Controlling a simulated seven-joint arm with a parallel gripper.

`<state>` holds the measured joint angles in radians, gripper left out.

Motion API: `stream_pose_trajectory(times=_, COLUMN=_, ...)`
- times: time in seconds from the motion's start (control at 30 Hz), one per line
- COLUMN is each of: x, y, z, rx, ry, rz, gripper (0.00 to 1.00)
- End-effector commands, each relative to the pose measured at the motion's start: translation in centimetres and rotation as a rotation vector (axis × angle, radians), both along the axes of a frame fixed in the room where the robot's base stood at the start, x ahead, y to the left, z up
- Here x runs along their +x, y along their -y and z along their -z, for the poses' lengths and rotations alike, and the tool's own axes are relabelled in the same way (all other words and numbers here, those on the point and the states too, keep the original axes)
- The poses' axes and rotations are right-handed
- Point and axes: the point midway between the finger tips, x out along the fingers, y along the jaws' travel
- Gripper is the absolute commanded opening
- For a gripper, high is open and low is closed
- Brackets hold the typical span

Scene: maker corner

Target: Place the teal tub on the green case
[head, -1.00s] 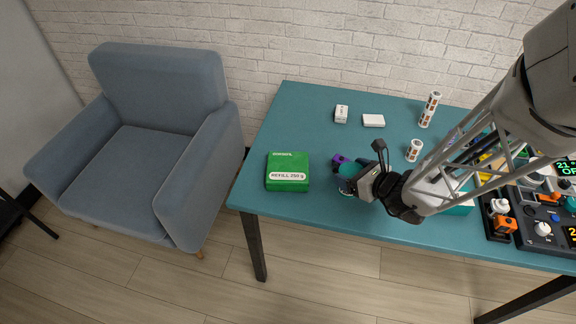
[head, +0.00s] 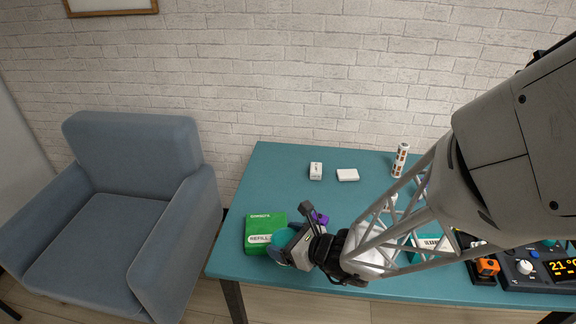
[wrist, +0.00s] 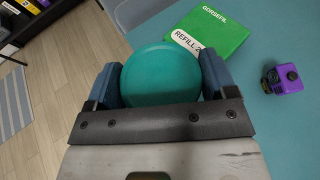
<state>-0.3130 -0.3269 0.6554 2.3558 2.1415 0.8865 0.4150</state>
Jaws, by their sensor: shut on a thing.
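The teal tub (wrist: 160,75) is round and sits between the two blue fingers of my gripper (wrist: 163,82) in the wrist view. My gripper is shut on it. In the head view the tub (head: 284,239) shows beside my gripper (head: 287,245), at the right edge of the green case. The green case (head: 262,227) lies flat on the table with a white "REFILL" label. In the wrist view the green case (wrist: 221,29) is just beyond the tub, whose edge covers part of the label. I cannot tell whether the tub touches the case.
A purple object (wrist: 284,78) is on the teal table (head: 262,180), right of the case. Devices (head: 540,268) crowd the right end. A blue-grey armchair (head: 120,215) stands left of the table.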

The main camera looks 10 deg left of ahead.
Motion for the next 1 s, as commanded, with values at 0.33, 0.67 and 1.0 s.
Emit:
stream_pose_trajectory(times=0.33, x=-0.1, y=-0.1, z=0.0, rx=0.000, ry=0.000, rz=-0.002, gripper=0.53)
stream_pose_trajectory(times=0.67, x=1.1, y=-0.8, z=0.1, rx=-0.001, ry=-0.001, rz=-0.002, gripper=0.53)
stream_pose_trajectory(times=1.0, x=4.8, y=-3.0, z=0.6, rx=-0.001, ry=0.000, rz=-0.002, gripper=0.53)
